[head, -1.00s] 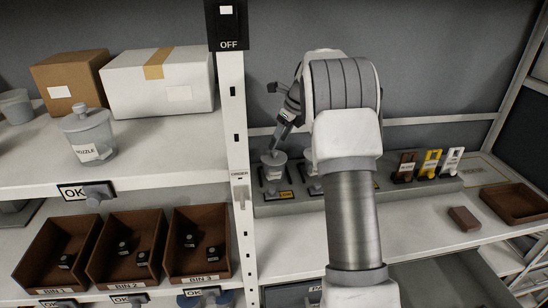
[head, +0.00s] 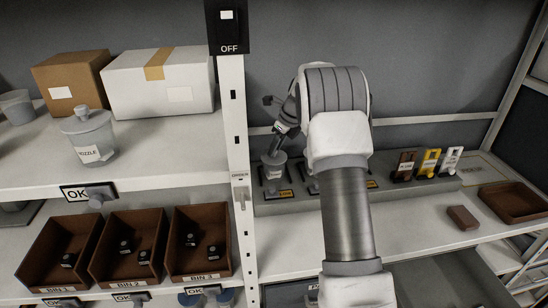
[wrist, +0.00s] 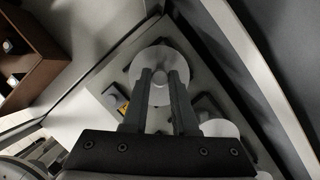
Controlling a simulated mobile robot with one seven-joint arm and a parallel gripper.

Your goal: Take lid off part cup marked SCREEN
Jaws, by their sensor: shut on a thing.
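A small grey lidded cup (head: 273,172) stands at the left end of the grey rack on the right-hand bench. My gripper (head: 275,153) points down at its top from above. In the wrist view, my gripper's two dark fingers (wrist: 163,78) are closed at the middle of the round pale lid (wrist: 150,58), apparently on its knob. The knob is hidden between the fingers. I cannot tell whether the lid still touches the cup. The cup's marking is not readable. Other cups beside it are mostly hidden by my arm; a second pale round lid (wrist: 220,128) shows in the wrist view.
A shelf post (head: 237,150) stands close left of the gripper. A cup marked NOZZLE (head: 90,135) stands on the left shelf above several brown bins (head: 200,285). Brown, yellow and white parts (head: 430,163) stand right on the rack. A brown tray (head: 513,203) lies beyond.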

